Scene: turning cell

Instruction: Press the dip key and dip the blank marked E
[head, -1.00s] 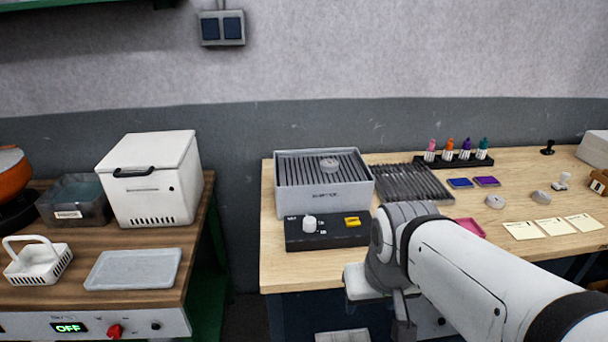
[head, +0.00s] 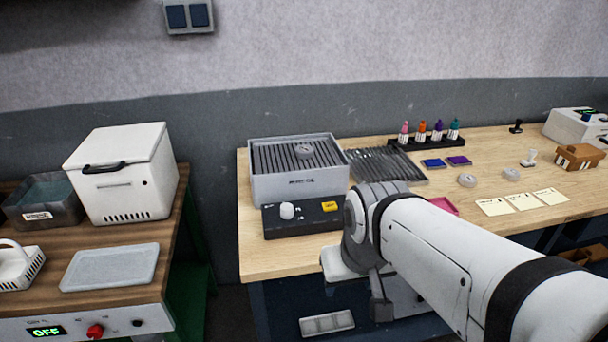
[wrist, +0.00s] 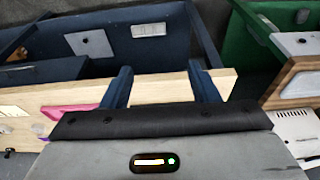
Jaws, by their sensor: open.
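A black control box (head: 300,215) with a white knob (head: 287,211) and a yellow key (head: 330,207) stands at the table's front left. I cannot read whether that is the dip key. Round grey blanks lie on the slatted unit (head: 304,150) and on the table (head: 467,180), with another to its right (head: 511,174). Their marks are too small to read, so I cannot tell which is E. In the wrist view my gripper (wrist: 162,85) is open and empty, its two blue fingers apart over the wooden table edge. In the head view my arm hides part of the table.
A grey slatted unit (head: 300,187) stands behind the control box, with a dark rack (head: 385,166) beside it. Ink bottles, pads, a pink tray (head: 443,205) and paper cards (head: 523,203) lie right. A separate bench (head: 165,262) at left holds a white lidded box (head: 125,180).

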